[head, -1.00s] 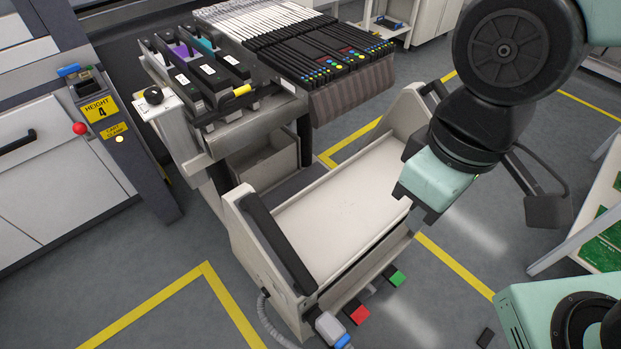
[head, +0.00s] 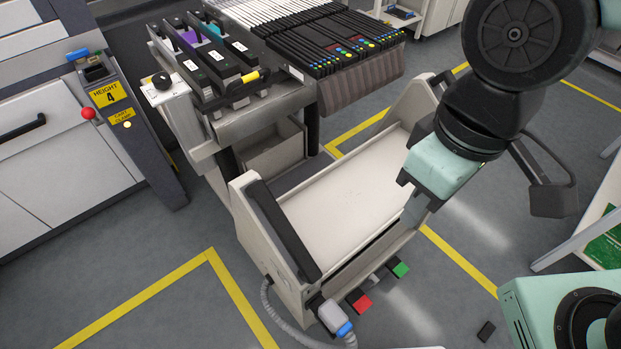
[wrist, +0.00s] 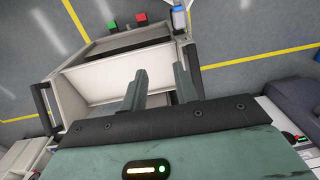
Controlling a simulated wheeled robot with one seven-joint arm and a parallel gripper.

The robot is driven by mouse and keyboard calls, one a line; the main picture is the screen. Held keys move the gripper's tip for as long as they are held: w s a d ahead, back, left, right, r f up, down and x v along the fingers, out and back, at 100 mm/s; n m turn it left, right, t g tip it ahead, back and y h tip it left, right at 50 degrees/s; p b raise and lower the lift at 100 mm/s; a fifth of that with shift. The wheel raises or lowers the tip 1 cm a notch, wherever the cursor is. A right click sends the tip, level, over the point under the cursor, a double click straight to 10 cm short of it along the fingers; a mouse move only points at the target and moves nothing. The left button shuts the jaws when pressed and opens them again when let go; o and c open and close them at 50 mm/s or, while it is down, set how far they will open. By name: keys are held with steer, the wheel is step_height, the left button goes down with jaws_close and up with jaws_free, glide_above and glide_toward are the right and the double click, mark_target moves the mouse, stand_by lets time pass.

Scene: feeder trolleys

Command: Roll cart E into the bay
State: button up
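A cart (head: 240,205) stands on the floor in the middle of the head view. No letter E is readable. A machine post (head: 125,115) marked "HEIGHT 4" and "CART CLAMP" stands to its left; which opening is the bay is unclear. My gripper (head: 418,208) points down near the tray's right front end. In the wrist view my gripper (wrist: 160,88) has its fingers apart, with nothing visible between them; contact is unclear.
Yellow floor lines (head: 210,255) run around the cart. A rack with green boards (head: 605,245) stands at right.

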steer(key=o, duration=0.3)
steer(key=w+a, duration=0.1)
steer(key=a, duration=0.1)
steer(key=w+a, duration=0.1)
steer(key=a, duration=0.2)
steer(key=w+a, duration=0.2)
steer(key=a, duration=0.1)
steer(key=shift+w+a+f, duration=0.1)
steer(key=shift+a+f, duration=0.1)
steer(key=shift+a, duration=0.05)
glide_above(284, 228)
step_height(284, 228, down, 3)
steer(key=shift+h, duration=0.3)
step_height(284, 228, down, 18)
steer(key=shift+r+p, duration=0.25)
steer(key=shift+p, duration=0.1)
steer(key=shift+c, duration=0.2)
jaws_close()
